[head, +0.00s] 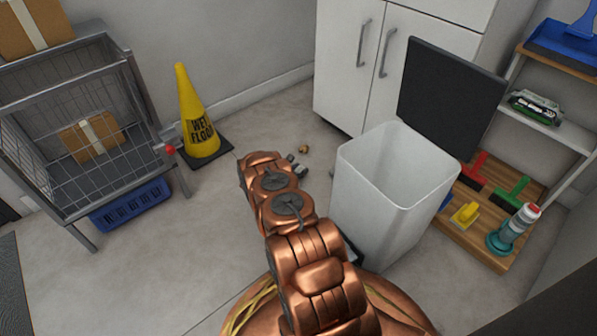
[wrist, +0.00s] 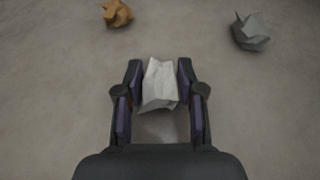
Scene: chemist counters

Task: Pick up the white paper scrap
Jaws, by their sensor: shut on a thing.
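The white paper scrap (wrist: 160,85) is crumpled and sits between the two fingers of my gripper (wrist: 160,68) in the wrist view. The fingers press on it from both sides, so my gripper is shut on it. A shadow lies on the floor just below the scrap; I cannot tell whether it is lifted clear. In the head view my gripper (head: 297,165) is low over the floor, left of the open white bin, and the white scrap cannot be made out there.
A brown scrap (wrist: 117,13) and a grey scrap (wrist: 251,32) lie on the floor ahead. The open white bin (head: 365,195) stands right of my arm. A yellow wet-floor cone (head: 196,115) and a wire cart (head: 85,110) stand left. White cabinets (head: 345,60) are behind.

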